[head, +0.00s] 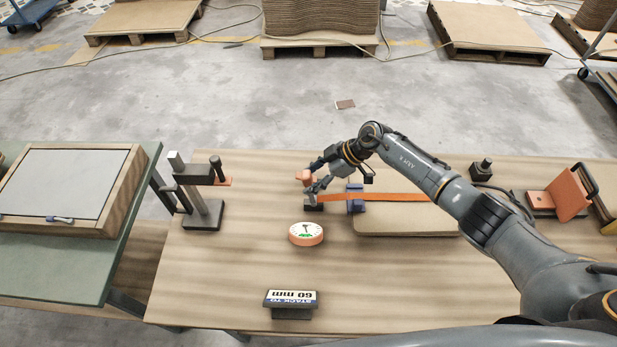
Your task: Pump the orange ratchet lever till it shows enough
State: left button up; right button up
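My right gripper (312,181) reaches in from the right, its fingers spread around the orange lever end (303,175). Whether they touch it is too small to tell. The lever's base is mostly hidden by the gripper. An orange strap (400,197) runs right from there through a blue block (355,198) and over the flat tan boards (405,221). A round orange dial (306,233) with a white face and some green lies in front; its reading is too small to tell. A small sign (291,298) reads "STACK TO 60 mm" upside down. My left gripper is out of view.
A dark upright tool (203,200) stands at the wooden table's left. A small black device (481,170) and an orange bracket (568,194) stand at the right. A green table (125,215) adjoins on the left. The wooden table's front left (205,285) is clear.

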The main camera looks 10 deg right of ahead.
jog(key=shift+a+r, duration=0.1)
jog(key=shift+a, duration=0.05)
jog(key=shift+r, duration=0.2)
jog(key=p+v, duration=0.5)
jog(key=p, duration=0.1)
jog(key=shift+r, duration=0.4)
jog(key=shift+s+d+r+p, duration=0.15)
jog(key=shift+d+p, duration=0.15)
jog(key=shift+d, duration=0.2)
